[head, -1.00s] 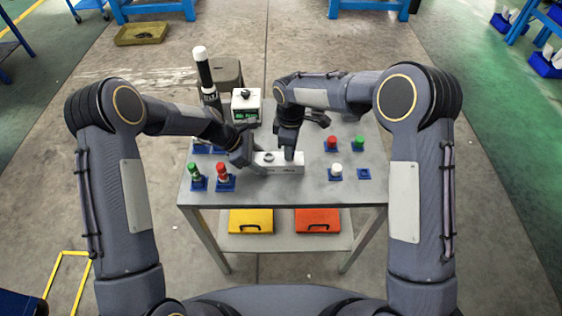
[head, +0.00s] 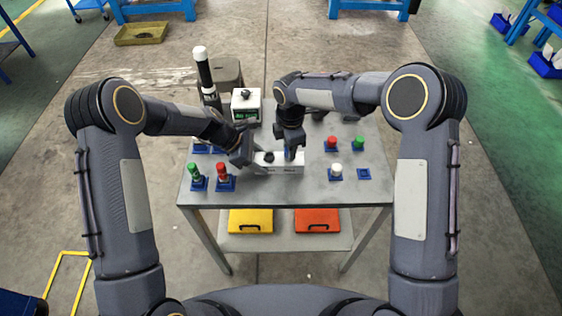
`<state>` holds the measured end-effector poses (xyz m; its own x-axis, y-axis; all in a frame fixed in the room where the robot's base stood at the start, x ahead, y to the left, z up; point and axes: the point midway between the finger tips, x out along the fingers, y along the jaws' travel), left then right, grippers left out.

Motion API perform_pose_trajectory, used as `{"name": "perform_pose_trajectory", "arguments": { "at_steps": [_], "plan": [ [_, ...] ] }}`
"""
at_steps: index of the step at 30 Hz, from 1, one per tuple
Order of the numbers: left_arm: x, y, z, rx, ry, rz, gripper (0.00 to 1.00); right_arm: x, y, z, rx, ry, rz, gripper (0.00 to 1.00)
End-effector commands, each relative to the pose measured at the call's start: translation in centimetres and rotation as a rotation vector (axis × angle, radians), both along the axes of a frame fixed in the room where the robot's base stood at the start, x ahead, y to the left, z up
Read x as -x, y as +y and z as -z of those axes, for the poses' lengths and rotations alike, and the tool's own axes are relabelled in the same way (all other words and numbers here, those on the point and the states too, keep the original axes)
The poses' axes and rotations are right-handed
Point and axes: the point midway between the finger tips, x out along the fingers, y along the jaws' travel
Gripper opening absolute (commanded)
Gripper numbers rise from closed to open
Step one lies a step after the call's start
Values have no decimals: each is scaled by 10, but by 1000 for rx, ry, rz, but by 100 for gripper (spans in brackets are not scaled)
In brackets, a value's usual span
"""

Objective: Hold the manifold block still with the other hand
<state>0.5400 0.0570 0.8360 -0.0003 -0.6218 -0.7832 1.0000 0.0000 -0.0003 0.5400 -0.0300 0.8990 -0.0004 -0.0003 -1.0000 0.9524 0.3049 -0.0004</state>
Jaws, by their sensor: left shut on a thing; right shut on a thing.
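The manifold block (head: 281,168) is a pale grey-white block lying lengthwise near the middle of the table, with dark marks on its front face. A dark round port or knob (head: 268,157) shows on its top left. My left gripper (head: 250,162) is shut on the block's left end. My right gripper (head: 290,153) points down at the top right of the block and is shut on a small blue part there, mostly hidden by its fingers. I cannot tell how deep that part sits in the block.
On the table (head: 310,192), green-topped (head: 196,173) and red-topped (head: 222,174) parts stand in blue holders at left. Red (head: 331,143), green (head: 359,143) and white (head: 336,170) ones stand at right, beside an empty blue holder (head: 364,174). A display box (head: 246,104) and a dark stack light (head: 206,75) stand behind.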

Motion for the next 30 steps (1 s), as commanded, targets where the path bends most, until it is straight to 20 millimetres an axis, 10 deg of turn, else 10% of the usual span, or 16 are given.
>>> {"name": "perform_pose_trajectory", "arguments": {
  "at_steps": [30],
  "plan": [
    [1,1,1,-3,1,0,19,-1,0,-3,-2,-4,-881,0]
  ]
}}
